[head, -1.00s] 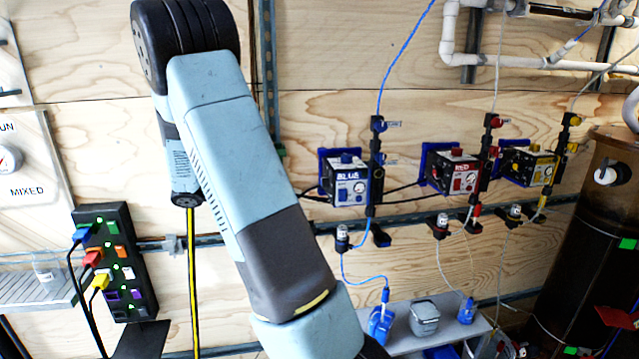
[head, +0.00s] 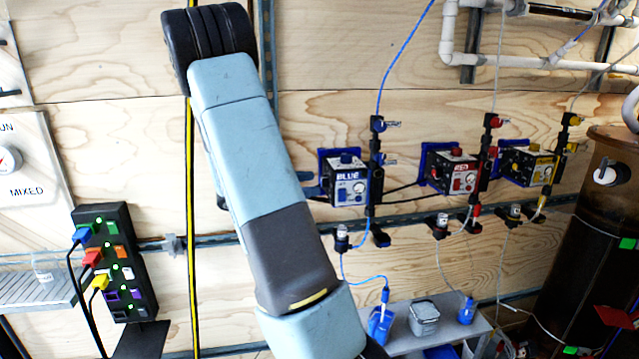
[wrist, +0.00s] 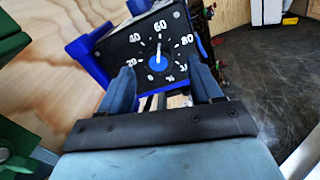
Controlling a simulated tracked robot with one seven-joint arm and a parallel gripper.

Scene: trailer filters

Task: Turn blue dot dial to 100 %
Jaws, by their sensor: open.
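The blue dot dial (wrist: 157,62) shows in the wrist view on a dark panel with white numbers and a % mark. Its white pointer stands nearly straight up, at about 60. The panel sits in a blue frame (wrist: 88,62). My gripper (wrist: 161,74) is open, with one finger to the left and one to the right of the dial's lower part. No contact with the dial shows. In the head view my gripper is out of the picture below my arm, and I cannot make out this dial there.
In the head view a BLUE pump box (head: 346,188), a red one (head: 455,175) and a yellow one (head: 530,166) hang on the wooden wall with tubes. A shelf (head: 455,330) holds bottles below them. A plug strip (head: 118,262) is at left. A green part (wrist: 15,150) stands close left in the wrist view.

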